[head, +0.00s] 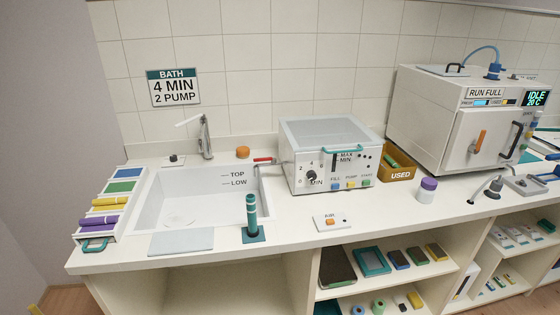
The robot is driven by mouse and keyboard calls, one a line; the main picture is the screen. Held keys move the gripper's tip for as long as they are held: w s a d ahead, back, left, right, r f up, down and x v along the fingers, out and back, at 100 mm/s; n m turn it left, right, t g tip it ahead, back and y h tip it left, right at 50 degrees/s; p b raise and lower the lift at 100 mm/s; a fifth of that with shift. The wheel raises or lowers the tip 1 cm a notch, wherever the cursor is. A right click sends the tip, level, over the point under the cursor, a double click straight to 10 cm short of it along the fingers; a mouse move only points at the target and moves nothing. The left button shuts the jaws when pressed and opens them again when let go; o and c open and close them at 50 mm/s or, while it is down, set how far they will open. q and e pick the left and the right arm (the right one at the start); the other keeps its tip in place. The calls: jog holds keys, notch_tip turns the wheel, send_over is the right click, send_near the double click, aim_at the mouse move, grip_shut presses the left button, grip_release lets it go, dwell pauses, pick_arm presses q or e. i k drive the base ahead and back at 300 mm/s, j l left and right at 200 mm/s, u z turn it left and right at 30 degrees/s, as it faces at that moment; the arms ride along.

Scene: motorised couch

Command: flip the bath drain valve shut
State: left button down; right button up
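A small red lever (263,160) sits on the short pipe between the bath and the sink, and I take it as the drain valve. It looks roughly level, in line with the pipe, but it is too small to tell its exact setting. The bath (310,170) is a white box with a grey lid, teal handle, dial, MAX and MIN marks and FILL, PUMP and START buttons. The pipe's outlet is at the right edge of the sink (150,200). Neither gripper is in view.
A faucet (206,137) stands behind the sink. A teal upright tool (252,215) stands at its front right corner, and an orange knob (242,152) sits behind, left of the lever. The AIR switch plate (342,221) lies in front of the bath. The USED bin (398,173) is right.

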aim_at(274, 160)
jog(key=i+j, duration=0.1)
jog(key=j, duration=0.25)
jog(key=i+j, duration=0.15)
jog(key=j, duration=0.2)
jog(key=i+j, duration=0.1)
jog(key=j, duration=0.25)
jog(key=i+j, duration=0.15)
jog(key=j, duration=0.2)
jog(key=z, duration=1.7)
